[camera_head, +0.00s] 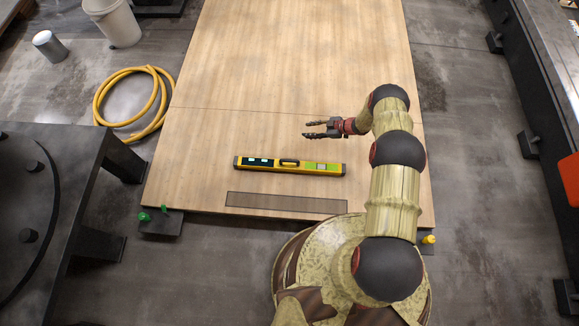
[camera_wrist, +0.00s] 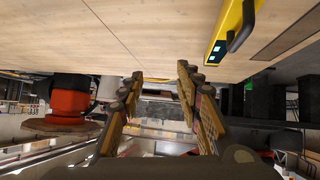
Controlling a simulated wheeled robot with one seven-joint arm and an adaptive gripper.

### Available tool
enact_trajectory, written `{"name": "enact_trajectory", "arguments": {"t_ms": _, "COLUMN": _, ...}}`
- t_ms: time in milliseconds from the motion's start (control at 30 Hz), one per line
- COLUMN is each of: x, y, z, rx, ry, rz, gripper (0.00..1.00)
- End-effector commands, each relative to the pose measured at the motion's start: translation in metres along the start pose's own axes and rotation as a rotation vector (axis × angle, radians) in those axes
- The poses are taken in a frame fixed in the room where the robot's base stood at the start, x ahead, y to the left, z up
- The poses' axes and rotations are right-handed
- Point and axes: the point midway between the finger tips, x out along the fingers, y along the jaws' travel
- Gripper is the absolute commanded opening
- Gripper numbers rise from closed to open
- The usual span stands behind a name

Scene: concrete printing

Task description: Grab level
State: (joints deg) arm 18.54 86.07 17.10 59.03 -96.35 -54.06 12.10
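The level (camera_head: 290,165) is a yellow and black bar with a handle in its middle. It lies flat on the wooden board in the head view, left to right. One end of the level (camera_wrist: 232,32) shows at the upper right of the wrist view. My gripper (camera_head: 308,130) is open and empty, beyond the level and a little above its right half in the picture, pointing left. In the wrist view its two fingers (camera_wrist: 158,80) stand apart with nothing between them.
The wooden board (camera_head: 290,60) has much free room. A dark flat strip (camera_head: 287,202) lies nearer than the level. A yellow hose (camera_head: 98,100), a bucket (camera_head: 112,22) and a can (camera_head: 49,45) stand on the floor at left. A black machine (camera_head: 50,190) is at left.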

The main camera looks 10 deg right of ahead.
Motion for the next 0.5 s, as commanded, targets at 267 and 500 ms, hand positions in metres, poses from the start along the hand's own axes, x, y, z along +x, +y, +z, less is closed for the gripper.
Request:
{"name": "enact_trajectory", "arguments": {"t_ms": 267, "x": 0.035, "y": -0.111, "z": 0.048, "rx": 0.033, "ry": 0.118, "rz": -0.162, "gripper": 0.35}}
{"name": "enact_trajectory", "arguments": {"t_ms": 500, "x": 0.048, "y": -0.137, "z": 0.053, "rx": 0.039, "ry": 0.145, "rz": -0.200, "gripper": 0.35}}
